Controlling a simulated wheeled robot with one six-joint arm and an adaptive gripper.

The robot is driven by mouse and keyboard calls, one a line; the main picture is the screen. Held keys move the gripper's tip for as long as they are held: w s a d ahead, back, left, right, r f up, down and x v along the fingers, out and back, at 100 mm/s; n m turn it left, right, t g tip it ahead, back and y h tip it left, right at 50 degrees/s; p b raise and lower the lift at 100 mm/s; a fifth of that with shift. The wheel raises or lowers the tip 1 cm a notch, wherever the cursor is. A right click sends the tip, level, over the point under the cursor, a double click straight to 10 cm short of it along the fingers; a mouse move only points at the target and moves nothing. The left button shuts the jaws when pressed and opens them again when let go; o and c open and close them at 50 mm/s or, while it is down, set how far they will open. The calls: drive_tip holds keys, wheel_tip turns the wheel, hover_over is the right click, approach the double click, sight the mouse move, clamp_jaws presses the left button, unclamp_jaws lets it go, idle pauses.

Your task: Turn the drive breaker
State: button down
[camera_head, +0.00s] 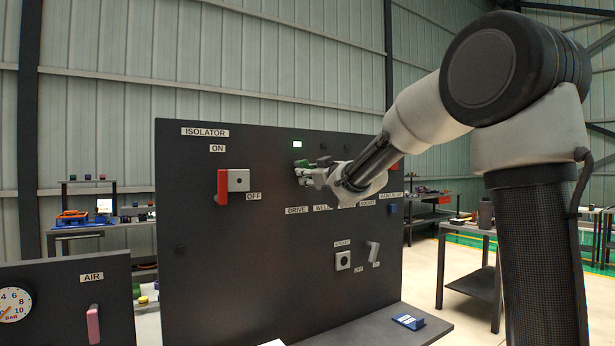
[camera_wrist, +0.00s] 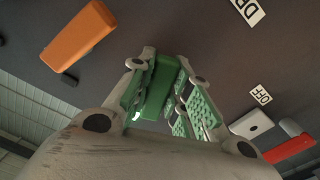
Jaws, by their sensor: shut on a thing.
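The DRIVE label (camera_head: 296,210) is on the dark upright panel, and part of it shows in the wrist view (camera_wrist: 248,10). My gripper (camera_head: 304,172) is at the panel just above this label. In the wrist view my gripper (camera_wrist: 165,90) has its green-padded fingers on both sides of a plain green handle (camera_wrist: 160,82), shut on it. The green handle appears to be the drive breaker's. Its base is hidden by the fingers, so its exact angle is hard to tell.
The red isolator handle (camera_head: 223,186) is upright left of my gripper, by ON. An orange handle (camera_wrist: 78,36) shows beside the fingers in the wrist view.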

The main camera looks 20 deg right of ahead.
drive_tip(key=c, duration=1.3)
unclamp_jaws()
drive_tip(key=v, duration=1.2)
